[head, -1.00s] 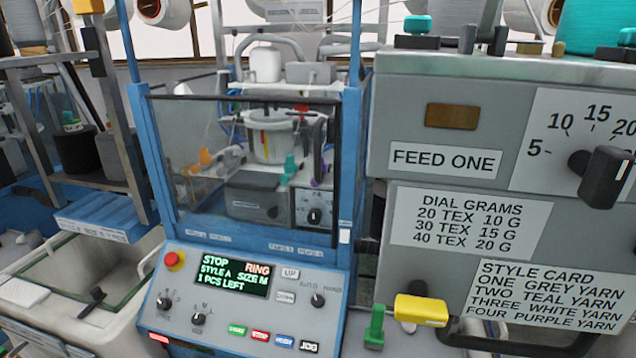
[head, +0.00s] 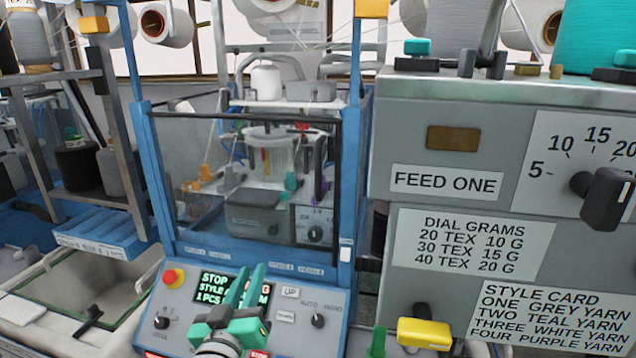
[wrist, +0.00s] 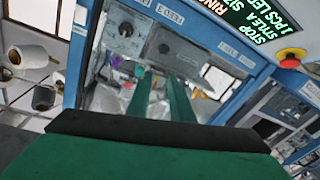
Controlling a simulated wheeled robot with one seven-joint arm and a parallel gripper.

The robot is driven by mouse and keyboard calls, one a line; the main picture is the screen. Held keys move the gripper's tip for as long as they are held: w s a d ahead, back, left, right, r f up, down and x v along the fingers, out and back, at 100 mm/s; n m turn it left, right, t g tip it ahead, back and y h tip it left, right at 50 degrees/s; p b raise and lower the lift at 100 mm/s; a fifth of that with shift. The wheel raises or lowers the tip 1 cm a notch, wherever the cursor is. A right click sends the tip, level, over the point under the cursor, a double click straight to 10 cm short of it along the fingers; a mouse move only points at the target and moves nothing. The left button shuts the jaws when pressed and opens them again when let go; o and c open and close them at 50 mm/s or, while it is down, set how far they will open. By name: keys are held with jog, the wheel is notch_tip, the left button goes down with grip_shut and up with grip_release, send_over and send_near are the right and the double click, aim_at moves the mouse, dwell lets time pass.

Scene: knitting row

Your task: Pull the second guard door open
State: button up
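The guard door (head: 190,160) is a clear pane with dark edge bars, set between two blue posts on the knitting machine in the middle of the head view. It looks shut, with its right dark bar (head: 335,175) close to the right post. My gripper (head: 248,275) has green fingers and is in front of the control panel, below the door. In the wrist view my gripper (wrist: 158,82) shows a gap between the fingers, with nothing held. The fingers hide part of the panel's display. I cannot tell which door counts as second.
The control panel (head: 175,300) with a red stop button (head: 172,278) lies below the door. A grey feed box (head: 400,150) with a yellow handle (head: 424,333) stands close on the right. An open bin (head: 85,285) is at the lower left.

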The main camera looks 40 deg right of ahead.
jog(key=s+d+r+m+g+h, duration=0.2)
jog(key=d+r+m, duration=0.2)
jog(key=r, duration=0.7)
jog(key=m+g+h, duration=0.1)
jog(key=m+g, duration=0.2)
send_near(317, 171)
jog(key=x, duration=1)
jog(key=shift+w+d, duration=0.2)
jog(key=shift+d, duration=0.1)
grip_shut()
